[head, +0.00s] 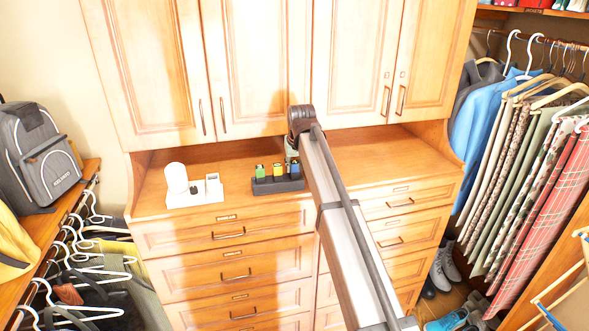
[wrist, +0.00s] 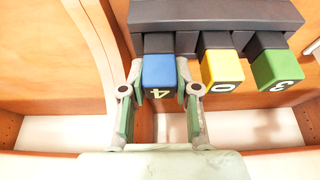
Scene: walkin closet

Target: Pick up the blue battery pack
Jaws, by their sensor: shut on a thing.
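The blue battery pack (wrist: 159,71), marked "4", sits at the left end of a dark charging dock (wrist: 215,14) in the wrist view. My gripper (wrist: 159,80) has one finger on each side of it, closed against its sides. The pack's dark top end still meets the dock, with no clear gap visible. A yellow pack (wrist: 222,67) marked "0" and a green pack (wrist: 277,69) marked "3" sit beside it in the dock. In the head view the dock (head: 277,186) stands on the wooden counter, and my arm largely hides the blue pack and the gripper.
A white tray (head: 195,197) with a white cylinder (head: 177,178) and small items stands left of the dock. Cabinet doors (head: 258,65) hang above the counter (head: 385,170), and drawers lie below. The counter right of my arm is clear. Hanging clothes flank both sides.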

